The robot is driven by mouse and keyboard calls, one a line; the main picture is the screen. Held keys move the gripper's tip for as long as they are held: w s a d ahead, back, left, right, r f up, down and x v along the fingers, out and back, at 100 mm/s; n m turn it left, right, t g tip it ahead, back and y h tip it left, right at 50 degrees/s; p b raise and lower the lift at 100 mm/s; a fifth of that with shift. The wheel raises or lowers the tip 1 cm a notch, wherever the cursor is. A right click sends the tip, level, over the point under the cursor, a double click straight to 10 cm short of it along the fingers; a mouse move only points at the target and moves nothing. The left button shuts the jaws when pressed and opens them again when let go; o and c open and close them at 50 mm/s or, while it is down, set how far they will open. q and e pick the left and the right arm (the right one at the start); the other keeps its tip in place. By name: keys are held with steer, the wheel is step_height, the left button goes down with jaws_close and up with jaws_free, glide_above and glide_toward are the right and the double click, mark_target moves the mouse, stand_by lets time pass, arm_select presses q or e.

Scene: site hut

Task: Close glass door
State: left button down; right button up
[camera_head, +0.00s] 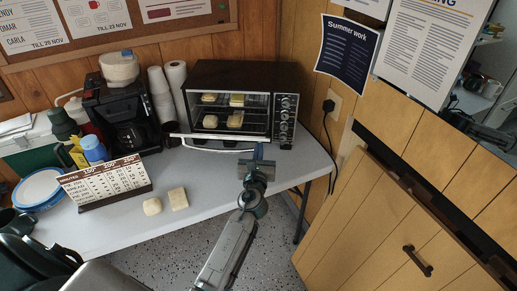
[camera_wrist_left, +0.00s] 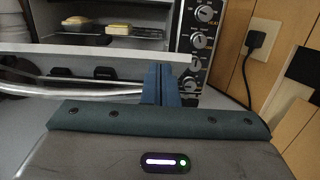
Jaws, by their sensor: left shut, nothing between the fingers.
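The toaster oven (camera_head: 243,75) stands at the back of the table against the wood wall, with pale bread pieces on its racks. Its glass door (camera_head: 215,136) is folded down in front, seen nearly edge-on, with a curved handle along its front. In the left wrist view the door edge (camera_wrist_left: 100,49) crosses as a pale bar, with the metal handle (camera_wrist_left: 90,92) below it. My left gripper (camera_head: 258,152) is shut and empty at the door's right end. Its fingers (camera_wrist_left: 160,84) overlap the door and handle end in the left wrist view; contact cannot be told. My right gripper is out of view.
A wall socket (camera_head: 332,104) and cabinet (camera_head: 390,235) are right.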

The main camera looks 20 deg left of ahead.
arm_select(q)
steer(key=w+r+p, duration=0.1)
steer(key=r+p, duration=0.1)
steer(key=w+a+r+p, duration=0.1)
steer(key=w+r+p, duration=0.1)
steer(key=p, duration=0.1)
steer(key=w+r+p, duration=0.1)
steer(key=r+p, duration=0.1)
steer(key=shift+w+a+r+p, duration=0.1)
steer(key=shift+w+a+p, duration=0.2)
steer(key=shift+a+p, duration=0.1)
steer(key=w+a+r, duration=0.3)
steer(key=w+r, duration=0.1)
steer(key=w, duration=0.5)
steer(key=shift+a+p, duration=0.15)
steer(key=shift+p, duration=0.25)
